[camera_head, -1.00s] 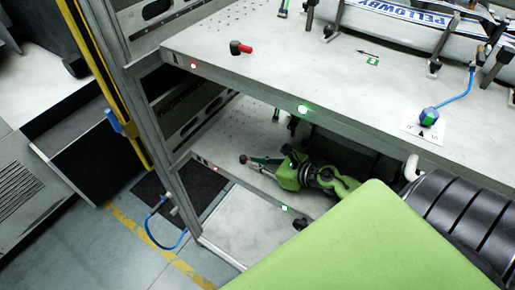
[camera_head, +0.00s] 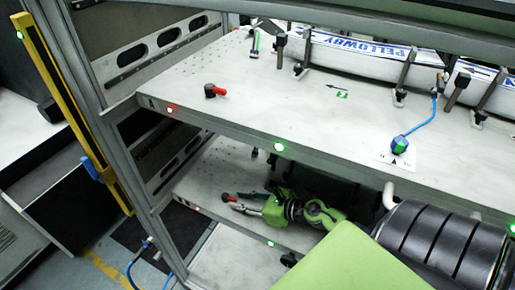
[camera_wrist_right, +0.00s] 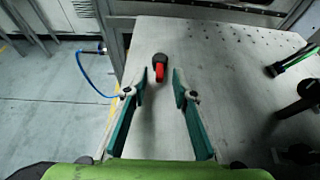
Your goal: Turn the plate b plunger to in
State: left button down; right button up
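A dark plunger with a red handle (camera_head: 228,197) stands on the lower shelf plate (camera_head: 205,183) in the head view. My right gripper (camera_head: 238,201) is open there with its teal fingers close to that plunger. In the right wrist view the red-handled plunger (camera_wrist_right: 158,68) shows at the tips of the open right gripper (camera_wrist_right: 159,78), its red handle pointing back between them; contact is not visible. A similar red-handled plunger (camera_head: 216,91) stands on the upper plate. No letter b is readable on either plate. My left gripper is not in view.
The upper plate (camera_head: 240,115) overhangs the lower shelf. Slotted side panels border the left. In the wrist view, a dark post (camera_wrist_right: 305,100) stands at right.

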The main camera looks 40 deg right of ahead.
jog(key=v, duration=1.1)
jog(key=shift+a+f, duration=0.1)
